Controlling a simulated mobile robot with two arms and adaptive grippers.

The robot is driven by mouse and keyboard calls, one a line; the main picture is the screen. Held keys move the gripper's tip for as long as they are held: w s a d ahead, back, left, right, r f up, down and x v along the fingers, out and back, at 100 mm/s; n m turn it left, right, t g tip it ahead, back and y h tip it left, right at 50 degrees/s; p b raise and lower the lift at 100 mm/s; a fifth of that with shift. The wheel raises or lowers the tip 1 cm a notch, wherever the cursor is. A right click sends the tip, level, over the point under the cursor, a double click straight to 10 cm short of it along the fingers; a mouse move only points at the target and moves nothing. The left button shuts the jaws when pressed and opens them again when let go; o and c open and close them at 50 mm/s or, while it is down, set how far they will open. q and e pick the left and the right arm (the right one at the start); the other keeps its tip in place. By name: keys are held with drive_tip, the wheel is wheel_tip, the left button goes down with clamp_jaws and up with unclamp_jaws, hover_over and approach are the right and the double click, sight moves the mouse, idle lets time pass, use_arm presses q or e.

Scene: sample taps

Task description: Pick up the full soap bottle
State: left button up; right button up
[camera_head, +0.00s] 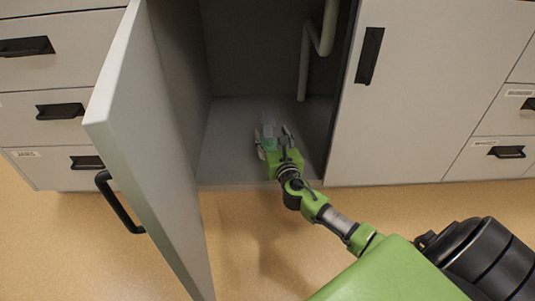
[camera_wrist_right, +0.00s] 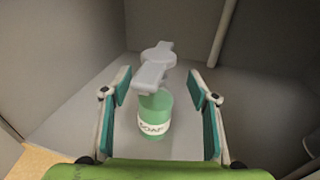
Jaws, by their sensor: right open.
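The soap bottle (camera_wrist_right: 154,115) has a translucent green body, a white label reading "SOAP" and a grey pump top (camera_wrist_right: 158,64). It stands upright on the cabinet floor. In the head view the bottle (camera_head: 268,130) is small and partly hidden by my right gripper (camera_head: 272,140). In the right wrist view my right gripper (camera_wrist_right: 160,115) is open, with one finger on each side of the bottle. Gaps show between the fingers and the bottle. My left gripper is in neither view.
The cabinet door (camera_head: 150,130) stands open on the left. A pale pipe (camera_head: 305,65) hangs inside the cabinet, behind and right of the bottle. A closed door (camera_head: 425,90) is on the right. The cabinet floor (camera_head: 225,150) around the bottle is clear.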

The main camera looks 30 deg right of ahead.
sight(267, 126)
drive_tip(key=b+x, duration=0.3)
drive_tip(key=x, duration=0.1)
drive_tip(key=shift+w+f, duration=0.1)
drive_tip(key=shift+w, duration=0.2)
drive_tip(key=shift+w+b, duration=0.35)
drive_tip(key=shift+d, duration=0.1)
